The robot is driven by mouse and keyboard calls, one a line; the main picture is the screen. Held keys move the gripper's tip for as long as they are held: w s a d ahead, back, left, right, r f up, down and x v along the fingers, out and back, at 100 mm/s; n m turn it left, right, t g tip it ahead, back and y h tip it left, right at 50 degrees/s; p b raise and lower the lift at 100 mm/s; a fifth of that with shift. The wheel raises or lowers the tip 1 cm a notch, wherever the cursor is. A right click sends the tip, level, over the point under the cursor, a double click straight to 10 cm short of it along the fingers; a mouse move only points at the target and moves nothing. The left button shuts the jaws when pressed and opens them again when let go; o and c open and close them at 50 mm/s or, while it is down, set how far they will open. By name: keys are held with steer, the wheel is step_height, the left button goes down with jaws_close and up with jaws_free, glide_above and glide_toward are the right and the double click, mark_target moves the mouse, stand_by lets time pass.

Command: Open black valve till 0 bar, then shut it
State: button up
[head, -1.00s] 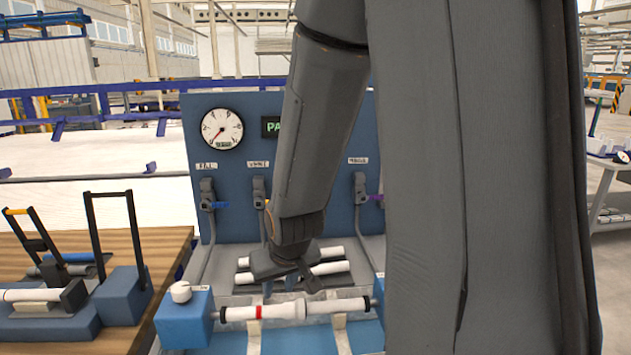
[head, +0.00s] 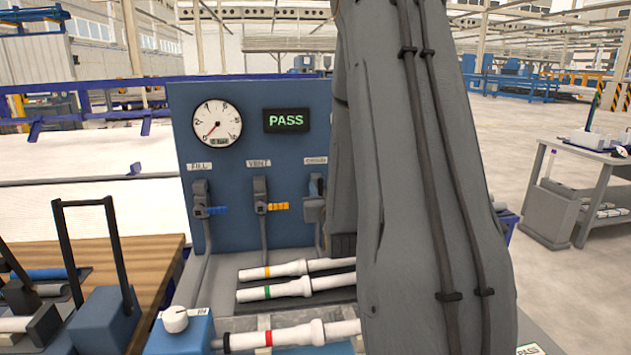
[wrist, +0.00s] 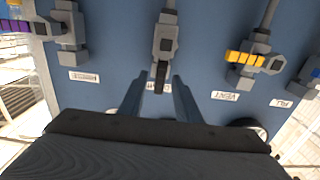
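The black valve's handle (head: 318,184) stands upright on the blue panel, right of the other two visible valves and partly cut off by my arm. In the wrist view the black handle (wrist: 161,77) lies in line with its grey valve body (wrist: 166,42). My gripper (wrist: 160,84) is open, with one finger on each side of that handle and gaps seeming to show. The head view hides my gripper behind my arm.
A valve with a blue handle (head: 217,210) and one with an orange-yellow handle (head: 278,206) are to the left. A purple handle (wrist: 14,26) shows in the wrist view. A display (head: 286,120) reads PASS. White pipes (head: 295,286) lie below the panel.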

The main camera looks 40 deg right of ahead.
steer(key=shift+p+x, duration=0.7)
steer(key=shift+x, duration=2.35)
jaws_close()
